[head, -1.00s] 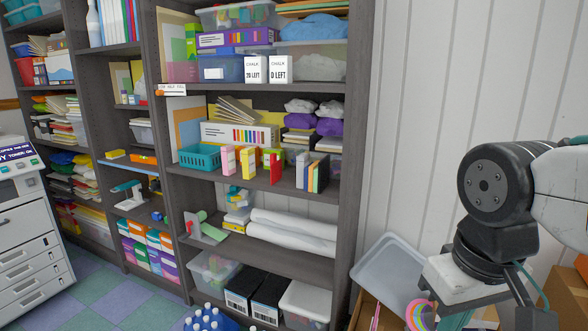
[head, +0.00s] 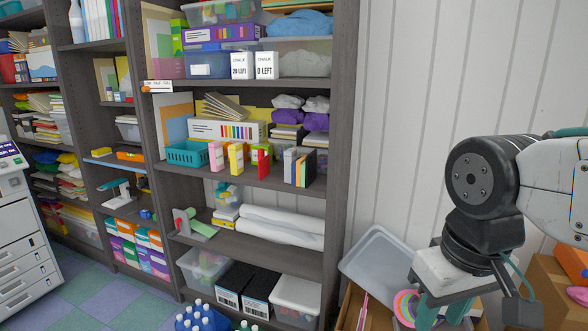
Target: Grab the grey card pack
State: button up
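A slim grey card pack (head: 289,163) stands upright on the middle shelf of the dark bookcase, at the left of a tight row with a yellow-orange pack (head: 300,168) and a black pack (head: 308,167). A red pack (head: 262,163), a yellow pack (head: 236,158) and a pink pack (head: 216,155) stand to its left. My gripper (head: 445,300) is at the lower right, in front of the wall and well away from the shelf. Its fingertips are not clearly visible, so its opening and any contents cannot be told.
A teal basket (head: 187,153) stands left of the packs. A white marker box (head: 228,131) and purple bundles (head: 314,122) are behind them. A shelf with chalk boxes (head: 242,66) is above.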

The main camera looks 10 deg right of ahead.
aim_at(289, 156)
jog(key=z, duration=0.05)
jog(key=k, duration=0.45)
jog(key=u, duration=1.1)
jog(key=i, duration=0.95)
jog(key=u, duration=0.55)
jog(key=i, duration=0.95)
jog(key=z, duration=0.55)
jog(key=i, duration=0.65)
jog(key=z, duration=1.3)
jog(key=i, duration=0.4)
jog(key=z, duration=0.35)
